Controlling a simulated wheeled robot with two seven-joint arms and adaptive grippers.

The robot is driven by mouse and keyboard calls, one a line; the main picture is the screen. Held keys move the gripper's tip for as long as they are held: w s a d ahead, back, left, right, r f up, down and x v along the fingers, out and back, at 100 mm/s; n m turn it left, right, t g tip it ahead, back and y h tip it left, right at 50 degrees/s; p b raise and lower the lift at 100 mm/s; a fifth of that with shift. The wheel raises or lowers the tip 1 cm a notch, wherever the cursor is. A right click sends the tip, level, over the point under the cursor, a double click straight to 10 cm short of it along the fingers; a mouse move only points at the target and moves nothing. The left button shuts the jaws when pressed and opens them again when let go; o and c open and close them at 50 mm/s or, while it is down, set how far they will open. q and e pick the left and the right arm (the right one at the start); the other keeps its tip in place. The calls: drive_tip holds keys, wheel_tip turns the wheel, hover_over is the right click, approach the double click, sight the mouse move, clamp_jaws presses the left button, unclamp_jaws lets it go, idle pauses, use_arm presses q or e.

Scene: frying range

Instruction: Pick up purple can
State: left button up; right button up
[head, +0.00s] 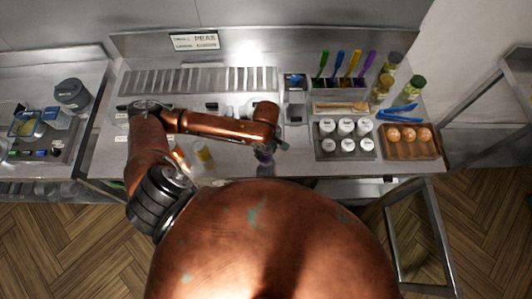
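A small purple can (265,160) stands near the front edge of the steel counter, just below the end of my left arm. My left gripper (270,144) hangs at the end of the copper arm, directly above or at the top of the can. The wrist covers most of it, so I cannot tell whether its fingers are apart, shut, or touching the can. My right gripper is not in view.
To the right are a tray of white-lidded jars (345,135), a wooden tray (410,150) with orange round items, and blue tongs (402,114). Colored-handled utensils (345,65) stand behind.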

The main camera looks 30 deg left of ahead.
use_arm(q)
drive_tip(key=c, duration=0.8)
drive_tip(key=shift+r, duration=0.15)
drive_tip(key=shift+r, duration=0.65)
drive_tip(key=s+d+r+p, duration=0.7)
drive_tip(key=s+r+p, duration=0.4)
drive_tip(key=p, duration=0.3)
drive_tip(key=shift+s+d+r, duration=0.15)
drive_tip(key=shift+s+r, duration=0.1)
drive_tip(key=shift+s, duration=0.25)
